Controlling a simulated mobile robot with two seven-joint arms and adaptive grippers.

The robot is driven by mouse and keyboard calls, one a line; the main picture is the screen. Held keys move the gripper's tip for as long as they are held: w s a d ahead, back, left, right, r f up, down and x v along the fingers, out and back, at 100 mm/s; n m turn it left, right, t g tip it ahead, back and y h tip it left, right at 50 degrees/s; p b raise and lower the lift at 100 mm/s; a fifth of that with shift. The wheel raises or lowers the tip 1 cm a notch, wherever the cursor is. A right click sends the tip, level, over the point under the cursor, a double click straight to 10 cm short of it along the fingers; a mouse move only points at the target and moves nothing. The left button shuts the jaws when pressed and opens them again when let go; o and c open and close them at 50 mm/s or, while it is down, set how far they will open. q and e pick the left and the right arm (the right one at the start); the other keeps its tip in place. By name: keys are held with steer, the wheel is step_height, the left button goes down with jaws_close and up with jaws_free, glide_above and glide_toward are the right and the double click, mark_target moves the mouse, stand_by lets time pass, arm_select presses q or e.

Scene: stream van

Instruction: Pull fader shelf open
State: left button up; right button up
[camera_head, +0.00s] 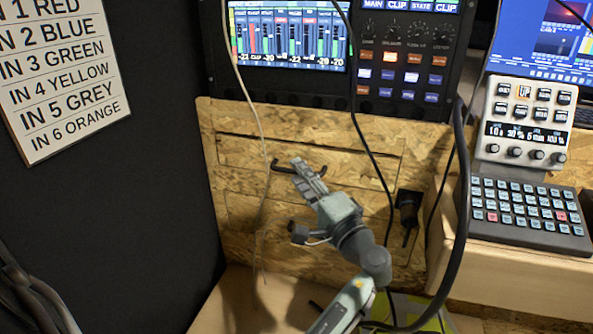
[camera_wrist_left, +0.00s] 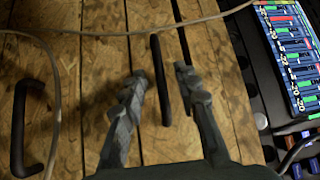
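The fader shelf seems to be the upper oriented-strand-board drawer front (camera_head: 242,152) below the mixer panel; it looks flush with the wooden face around it. A dark bar handle (camera_head: 282,168) sits on it, partly covered by my left gripper (camera_head: 302,174). In the left wrist view, the handle (camera_wrist_left: 160,85) lies between the two spread fingers of my left gripper (camera_wrist_left: 158,76), with visible gaps on both sides. The gripper is open; I cannot tell whether the fingertips reach past the bar. My right gripper is not in view.
A second dark handle (camera_wrist_left: 22,125) is at the left of the wrist view. A thin pale cable (camera_head: 262,130) and a black cable (camera_head: 365,150) hang in front of the wood. A black plug (camera_head: 409,205) and a button console (camera_head: 528,210) are at right.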

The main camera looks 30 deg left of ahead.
arm_select(q)
steer(key=shift+a, duration=0.1)
stand_by(0.3)
jaws_close()
